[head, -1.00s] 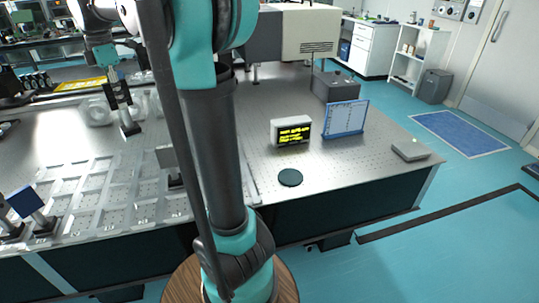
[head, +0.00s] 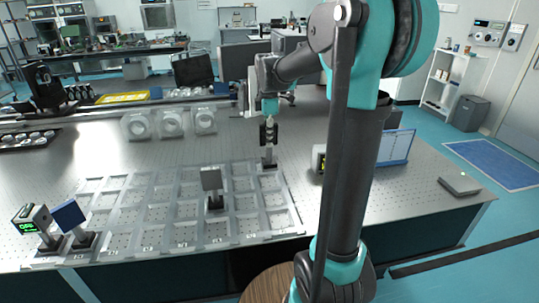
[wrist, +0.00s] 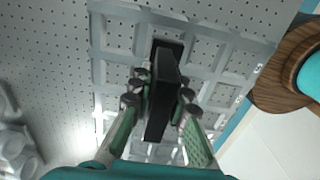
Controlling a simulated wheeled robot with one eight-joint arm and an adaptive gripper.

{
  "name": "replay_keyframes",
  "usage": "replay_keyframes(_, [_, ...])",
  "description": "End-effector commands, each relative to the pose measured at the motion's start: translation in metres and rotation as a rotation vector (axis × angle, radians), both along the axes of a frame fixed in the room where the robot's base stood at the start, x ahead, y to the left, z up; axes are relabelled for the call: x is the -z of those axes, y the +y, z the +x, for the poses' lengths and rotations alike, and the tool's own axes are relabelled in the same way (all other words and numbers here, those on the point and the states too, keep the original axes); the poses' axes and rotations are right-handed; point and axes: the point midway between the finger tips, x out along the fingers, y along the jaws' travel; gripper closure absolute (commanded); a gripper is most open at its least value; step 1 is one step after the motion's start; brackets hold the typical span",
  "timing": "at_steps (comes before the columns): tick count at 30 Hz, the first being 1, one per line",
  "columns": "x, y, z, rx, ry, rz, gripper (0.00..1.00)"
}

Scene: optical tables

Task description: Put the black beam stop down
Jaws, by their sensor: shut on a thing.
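My gripper (head: 268,132) is shut on the black beam stop (head: 268,154), which stands upright below the fingers on a post with a flat base. The base is at the back right of the clear grid tray (head: 185,233), over or in a compartment there. I cannot tell whether it touches the tray. In the wrist view my gripper (wrist: 157,102) has its fingers on both sides of the dark beam stop (wrist: 163,92), which hides part of the compartment beneath it.
A grey square plate on a post (head: 212,182) stands in the tray to the left. A blue-faced plate (head: 68,215) and a small green display (head: 32,217) stand at the front left. Several white ring mounts (head: 172,123) line the back. Several front compartments are empty.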

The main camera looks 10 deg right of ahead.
Motion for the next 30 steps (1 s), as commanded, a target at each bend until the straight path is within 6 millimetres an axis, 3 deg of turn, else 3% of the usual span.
replay_keyframes(3, [0.019,0.0,0.001,0.0,0.0,0.0,1.0])
replay_keyframes(18, [0.066,0.0,0.0,0.0,0.0,0.0,1.0])
replay_keyframes(30, [0.07,0.0,0.0,0.0,0.0,0.0,1.0])
